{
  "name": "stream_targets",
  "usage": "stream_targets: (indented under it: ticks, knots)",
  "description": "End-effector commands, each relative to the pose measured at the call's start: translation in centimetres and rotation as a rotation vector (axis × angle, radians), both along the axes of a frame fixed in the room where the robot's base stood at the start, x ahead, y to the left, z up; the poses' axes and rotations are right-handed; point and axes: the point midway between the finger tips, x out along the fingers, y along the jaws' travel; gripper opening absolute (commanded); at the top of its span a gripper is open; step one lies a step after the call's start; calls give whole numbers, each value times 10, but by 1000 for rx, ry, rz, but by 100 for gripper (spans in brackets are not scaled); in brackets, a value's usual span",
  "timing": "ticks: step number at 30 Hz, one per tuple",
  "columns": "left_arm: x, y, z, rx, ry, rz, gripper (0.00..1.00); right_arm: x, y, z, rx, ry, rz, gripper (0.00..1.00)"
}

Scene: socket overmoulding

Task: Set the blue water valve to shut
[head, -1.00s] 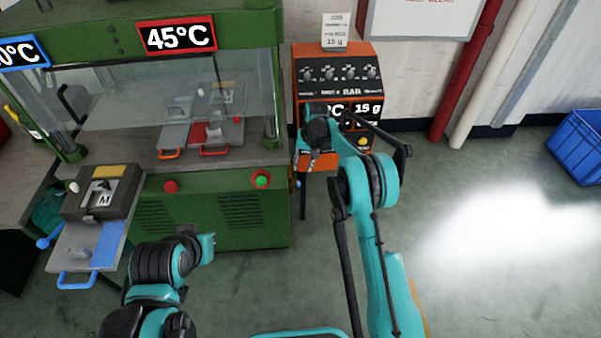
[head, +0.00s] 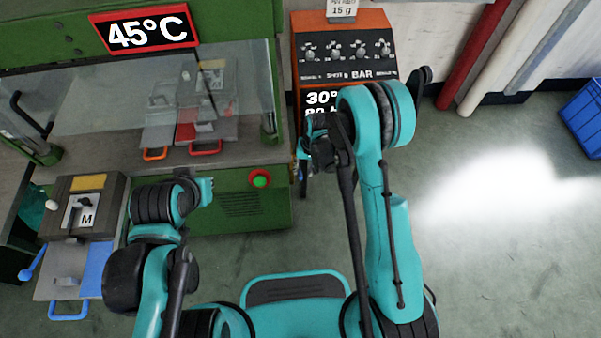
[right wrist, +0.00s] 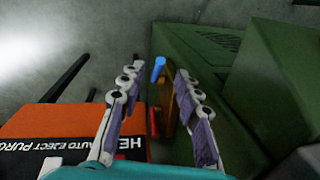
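The blue water valve handle (right wrist: 158,69) shows in the right wrist view as a short blue lever beside a brass-coloured fitting (right wrist: 183,102). A red handle (right wrist: 154,120) is closer to the gripper's palm. My right gripper (right wrist: 156,72) is open, its two padded fingers on either side of the blue handle in the picture. I cannot tell whether they touch it. In the head view, my right gripper (head: 306,162) is low at the gap between the green press and the orange machine, and the valve is largely hidden there.
The green press (head: 240,215) stands left of the right gripper and the orange machine (head: 303,80) behind it. A mould with a blue handle (head: 68,316) is at far left. A blue crate (head: 585,115) is at far right. The floor (head: 490,230) between is clear.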

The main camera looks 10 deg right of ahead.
Motion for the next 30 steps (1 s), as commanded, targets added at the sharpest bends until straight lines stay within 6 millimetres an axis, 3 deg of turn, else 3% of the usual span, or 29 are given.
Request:
stream_targets:
  ticks: [3,9,22,26,30]
  knots:
    - [0,0,-13,0,0,0,0,1,3,-25,0,0,1,33]
    - [0,0,-25,0,0,0,0,2,8,-54,0,0,0,33]
    - [0,0,-27,0,0,0,0,2,10,-64,0,0,0,33]
    - [0,0,-27,0,0,0,0,2,10,-64,0,0,0,0]
    - [0,0,-28,0,0,0,0,2,10,-64,0,0,0,0]
